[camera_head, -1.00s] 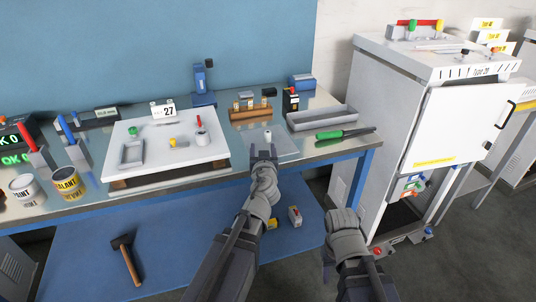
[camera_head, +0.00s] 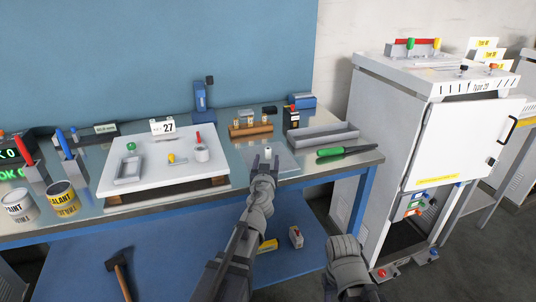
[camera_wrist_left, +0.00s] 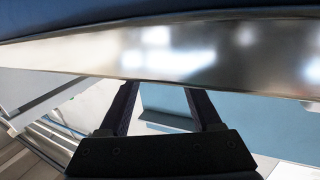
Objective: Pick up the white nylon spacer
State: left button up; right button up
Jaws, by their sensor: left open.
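A small white cylinder, which looks like the nylon spacer (camera_head: 268,152), stands upright on the metal bench top (camera_head: 230,198) near its front edge, in the head view. My left gripper (camera_head: 265,161) is open and its fingertips are at the front edge, just short of the spacer in the picture. I cannot tell whether a fingertip touches it. In the left wrist view the two open fingers of my left gripper (camera_wrist_left: 163,105) have nothing between them, and the spacer does not show. My right arm is at the lower right of the head view; its gripper does not show.
A white board (camera_head: 160,180) with small parts stands left of my left gripper. A grey tray (camera_head: 322,134) and a green-handled tool (camera_head: 338,151) lie to the right. A wooden block (camera_head: 250,130) stands behind. A white cabinet (camera_head: 455,145) stands right of the bench.

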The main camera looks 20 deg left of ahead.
aim_at(268, 152)
pick_arm(q)
jog(key=x, duration=0.4)
jog(key=shift+w+a, duration=0.1)
jog(key=shift+w, duration=0.2)
grip_shut()
dwell(0.3)
